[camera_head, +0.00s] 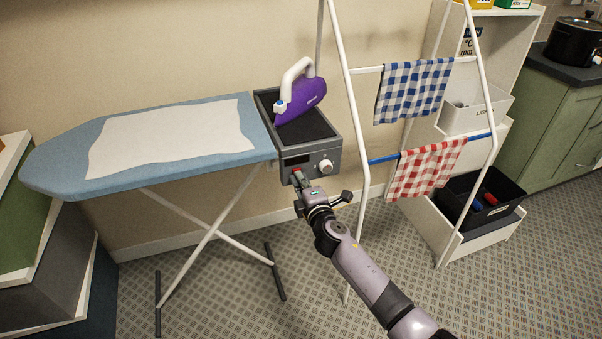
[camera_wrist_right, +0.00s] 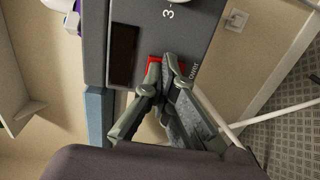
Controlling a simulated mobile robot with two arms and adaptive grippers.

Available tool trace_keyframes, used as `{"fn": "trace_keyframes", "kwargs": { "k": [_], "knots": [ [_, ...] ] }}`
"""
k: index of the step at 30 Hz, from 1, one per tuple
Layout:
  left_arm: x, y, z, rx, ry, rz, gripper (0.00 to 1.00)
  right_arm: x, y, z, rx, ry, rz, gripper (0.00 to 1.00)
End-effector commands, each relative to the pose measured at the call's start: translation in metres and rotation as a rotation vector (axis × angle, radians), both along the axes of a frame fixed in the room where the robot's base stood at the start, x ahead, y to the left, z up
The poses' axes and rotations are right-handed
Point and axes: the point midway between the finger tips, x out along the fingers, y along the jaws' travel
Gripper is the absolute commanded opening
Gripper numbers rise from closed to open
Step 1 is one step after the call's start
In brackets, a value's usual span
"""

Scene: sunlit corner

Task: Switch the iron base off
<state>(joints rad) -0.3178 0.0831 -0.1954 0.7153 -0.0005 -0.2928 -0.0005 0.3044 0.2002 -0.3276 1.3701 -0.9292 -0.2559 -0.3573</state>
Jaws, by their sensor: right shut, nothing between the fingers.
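The iron base (camera_head: 330,153) is a dark grey box at the right end of the ironing board. Its front panel has a white knob (camera_head: 326,166) and a dark display (camera_wrist_right: 123,55). A red switch (camera_wrist_right: 152,61) sits beside the display, partly hidden behind my fingers. A purple iron (camera_head: 302,98) with a white handle stands tilted on the base. My right gripper (camera_head: 298,175) is shut and empty, its tips at the switch; it also shows in the right wrist view (camera_wrist_right: 165,62). I cannot tell whether the tips touch the switch or which way it is set. My left gripper is not in view.
The ironing board (camera_head: 85,125) with a pale cloth extends left of the base. A white drying rack (camera_head: 357,135) with blue and red checked cloths stands close on the right. A wall socket (camera_wrist_right: 236,19) shows in the wrist view. The floor in front is clear.

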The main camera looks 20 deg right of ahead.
Motion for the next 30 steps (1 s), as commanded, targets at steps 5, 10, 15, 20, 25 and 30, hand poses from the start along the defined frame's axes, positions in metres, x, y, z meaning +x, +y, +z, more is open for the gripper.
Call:
{"fn": "trace_keyframes", "kwargs": {
  "k": [5, 10, 15, 20, 25, 30],
  "knots": [
    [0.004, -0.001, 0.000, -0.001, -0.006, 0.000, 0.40, 0.004, -0.001, 0.011, 0.001, -0.020, 0.000, 0.00],
    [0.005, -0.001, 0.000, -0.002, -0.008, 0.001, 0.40, -0.001, -0.001, 0.010, 0.000, -0.020, 0.000, 0.00],
    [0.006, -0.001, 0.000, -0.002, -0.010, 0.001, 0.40, -0.021, -0.002, 0.009, 0.000, -0.017, 0.001, 0.00],
    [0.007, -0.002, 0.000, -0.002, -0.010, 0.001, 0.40, -0.046, -0.002, 0.007, -0.002, -0.012, 0.001, 0.00],
    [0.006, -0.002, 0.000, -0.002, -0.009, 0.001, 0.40, -0.069, -0.003, 0.007, 0.000, -0.008, 0.001, 0.00],
    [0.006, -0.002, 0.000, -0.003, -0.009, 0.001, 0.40, -0.082, -0.003, 0.007, -0.001, -0.008, 0.001, 0.00]
  ]
}}
